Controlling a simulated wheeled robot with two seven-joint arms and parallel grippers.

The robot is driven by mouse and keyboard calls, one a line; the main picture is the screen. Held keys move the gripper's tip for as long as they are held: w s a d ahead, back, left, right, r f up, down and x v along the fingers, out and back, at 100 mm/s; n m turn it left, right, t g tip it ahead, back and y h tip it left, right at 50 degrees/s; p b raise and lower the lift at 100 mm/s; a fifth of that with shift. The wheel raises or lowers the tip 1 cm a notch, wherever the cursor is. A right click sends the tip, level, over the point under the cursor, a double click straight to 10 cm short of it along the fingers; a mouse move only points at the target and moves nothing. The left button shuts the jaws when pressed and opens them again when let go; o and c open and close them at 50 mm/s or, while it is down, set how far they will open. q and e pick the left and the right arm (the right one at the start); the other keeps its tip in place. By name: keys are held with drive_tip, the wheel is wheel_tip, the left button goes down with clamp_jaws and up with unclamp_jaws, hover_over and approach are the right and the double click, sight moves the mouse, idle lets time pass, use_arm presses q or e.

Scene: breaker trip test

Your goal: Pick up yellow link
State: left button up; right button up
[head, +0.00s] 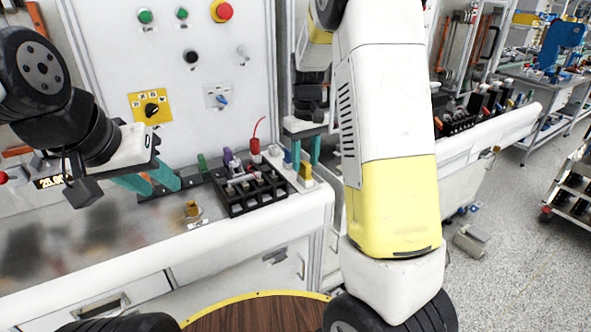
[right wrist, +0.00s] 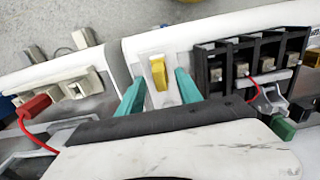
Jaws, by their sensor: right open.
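The yellow link (right wrist: 159,73) is a small upright piece on a white plate at the counter's edge. It also shows in the head view (head: 306,171), just right of the black rack. My right gripper (right wrist: 159,80) is open, with one teal finger on each side of the link and a visible gap to each. In the head view its fingers (head: 303,152) point down at the link. My left gripper (head: 152,182) is at the left over the counter, its teal fingers apart and nothing seen between them.
A black rack (head: 234,207) with several slots stands beside the link. A red plug (head: 255,146) with a red wire is behind it. A brass-coloured piece (head: 192,209) sits on the counter (head: 100,238). A panel with buttons and a yellow-plated knob (head: 151,108) rises behind.

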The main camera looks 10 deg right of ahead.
drive_tip(key=shift+f, duration=0.8)
clamp_jaws()
idle(0.8)
